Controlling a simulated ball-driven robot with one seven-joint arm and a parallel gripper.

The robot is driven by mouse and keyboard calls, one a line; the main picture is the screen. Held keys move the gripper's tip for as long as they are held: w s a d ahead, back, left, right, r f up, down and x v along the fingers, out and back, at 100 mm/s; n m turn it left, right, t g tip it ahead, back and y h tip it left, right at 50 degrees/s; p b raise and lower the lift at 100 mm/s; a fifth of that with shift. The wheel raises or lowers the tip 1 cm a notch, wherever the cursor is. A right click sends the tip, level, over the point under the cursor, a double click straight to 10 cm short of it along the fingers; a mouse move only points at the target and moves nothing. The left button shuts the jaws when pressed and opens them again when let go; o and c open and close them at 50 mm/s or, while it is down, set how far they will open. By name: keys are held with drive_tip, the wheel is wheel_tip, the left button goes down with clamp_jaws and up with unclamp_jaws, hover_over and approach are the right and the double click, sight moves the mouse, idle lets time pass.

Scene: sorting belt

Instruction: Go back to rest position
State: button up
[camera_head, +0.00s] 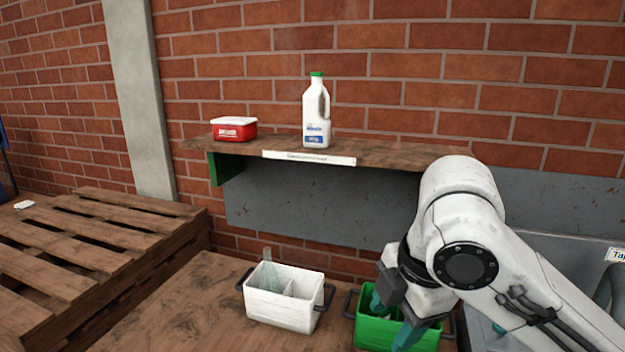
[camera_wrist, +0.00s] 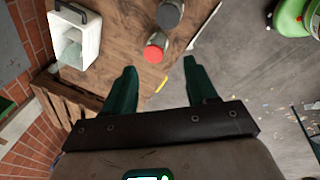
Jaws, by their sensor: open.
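My gripper (camera_head: 392,318) is at the lower right of the head view, in front of the green crate (camera_head: 362,330) and hiding part of it. Its teal fingers are spread. In the wrist view my gripper (camera_wrist: 161,68) is open, with nothing held between the fingers. A red-topped jar (camera_wrist: 155,52) and a dark-topped jar (camera_wrist: 169,14) stand on the wooden table beyond the fingertips, apart from them.
A white divided crate (camera_head: 283,312) holding a clear bottle (camera_head: 268,276) stands on the table (camera_head: 190,312). A shelf (camera_head: 390,153) above carries a red tub (camera_head: 233,130) and milk jug (camera_head: 316,115). Pallets (camera_head: 90,240) stand left. A green object (camera_wrist: 292,18) is at upper right.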

wheel_tip(320, 180, down, 16)
drive_tip(key=s+a+m+t+y+b, duration=0.2)
drive_tip(key=s+a+m+y+b, duration=0.15)
drive_tip(key=m, duration=0.65)
drive_tip(key=s+d+f+m+h+b, duration=0.1)
drive_tip(key=s+d+f+m+b, duration=0.1)
drive_tip(key=s+d+f+m, duration=0.5)
drive_tip(key=s+d+f+m+h+b, duration=0.1)
drive_tip(key=s+d+f, duration=0.3)
drive_tip(key=f, duration=0.7)
drive_tip(key=s+d+f+m+g+h+b, duration=0.1)
drive_tip(key=s+d+f+m, duration=0.1)
drive_tip(key=s, duration=0.5)
drive_tip(key=s+d+f+m+g+h, duration=0.2)
drive_tip(key=s+d+f, duration=0.3)
drive_tip(key=s, duration=0.2)
drive_tip(key=shift+s+d+f+b, duration=0.3)
drive_tip(key=shift+b, duration=0.05)
